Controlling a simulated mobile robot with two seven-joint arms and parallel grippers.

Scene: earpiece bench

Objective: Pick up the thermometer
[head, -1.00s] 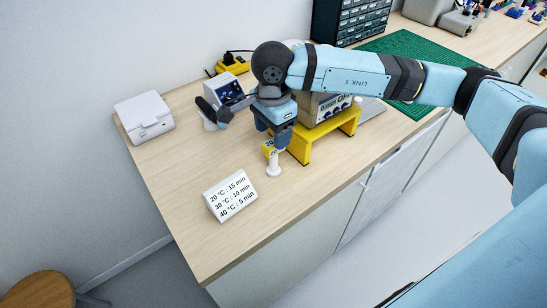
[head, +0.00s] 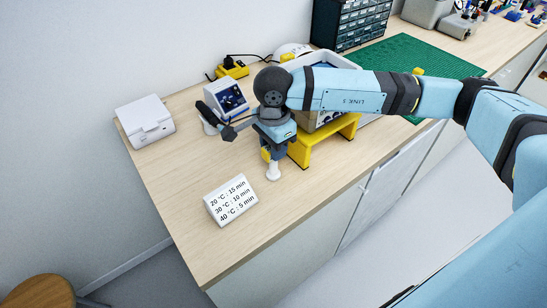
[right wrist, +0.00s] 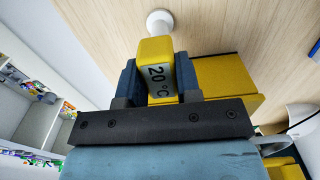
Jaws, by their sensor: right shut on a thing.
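The thermometer is a yellow block with a grey display reading 20 °C; it shows in the right wrist view (right wrist: 158,68) between my fingers. In the head view only a small yellow part of the thermometer (head: 265,154) shows beside the fingers. My right gripper (head: 270,152) is shut on it, also seen in the right wrist view (right wrist: 161,80). A white post with a round foot (head: 273,172) stands on the bench directly below; I cannot tell whether it touches the thermometer. My left gripper is not in view.
A white sign with times (head: 230,201) stands in front on the wooden bench (head: 190,175). A yellow stand (head: 325,140) is close on the right. A small device with a screen (head: 230,97) and a white box (head: 145,120) are behind and left.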

